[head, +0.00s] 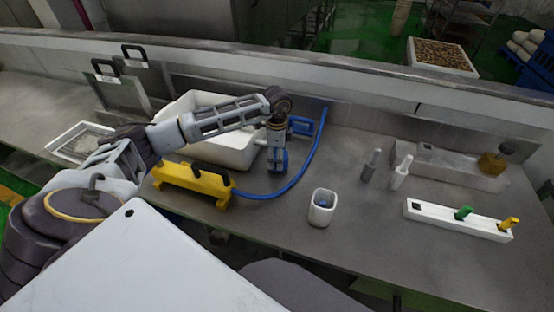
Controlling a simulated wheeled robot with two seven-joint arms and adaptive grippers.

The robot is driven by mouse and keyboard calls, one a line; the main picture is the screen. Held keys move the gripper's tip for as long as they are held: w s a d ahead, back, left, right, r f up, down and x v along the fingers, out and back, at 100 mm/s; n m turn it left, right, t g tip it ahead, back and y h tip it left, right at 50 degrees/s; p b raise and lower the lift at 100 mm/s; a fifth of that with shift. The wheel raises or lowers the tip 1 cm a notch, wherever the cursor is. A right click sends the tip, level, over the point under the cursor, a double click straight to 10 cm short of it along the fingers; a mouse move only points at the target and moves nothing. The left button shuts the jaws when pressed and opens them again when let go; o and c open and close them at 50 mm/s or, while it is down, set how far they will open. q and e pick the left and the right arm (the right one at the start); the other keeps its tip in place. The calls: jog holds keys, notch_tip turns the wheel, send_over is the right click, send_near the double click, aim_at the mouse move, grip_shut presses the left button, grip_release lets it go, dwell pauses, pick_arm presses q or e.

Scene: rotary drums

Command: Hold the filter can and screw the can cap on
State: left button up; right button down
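My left arm reaches in from the left, and its gripper (278,150) points down at the back middle of the bench. Blue parts show at and below its fingers; I cannot tell whether they belong to a held thing. A white, open-topped cup (321,218) with something blue inside stands upright in front of it, apart from the gripper. A grey upright piece (370,167) and a white one (399,174) stand to the right. I cannot tell for sure which of these is the filter can or the can cap. My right gripper is not in view.
A yellow block (190,181) has a blue hose (303,181) curving from it to the back. A white bin (225,155) stands behind my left arm. A white rack (440,218) with green and yellow handles lies at right. The bench front centre is clear.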

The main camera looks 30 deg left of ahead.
pick_arm(q)
notch_tip(320, 180, up, 16)
jog(key=b, duration=0.1)
dwell(0.5)
jog(key=shift+r, duration=0.1)
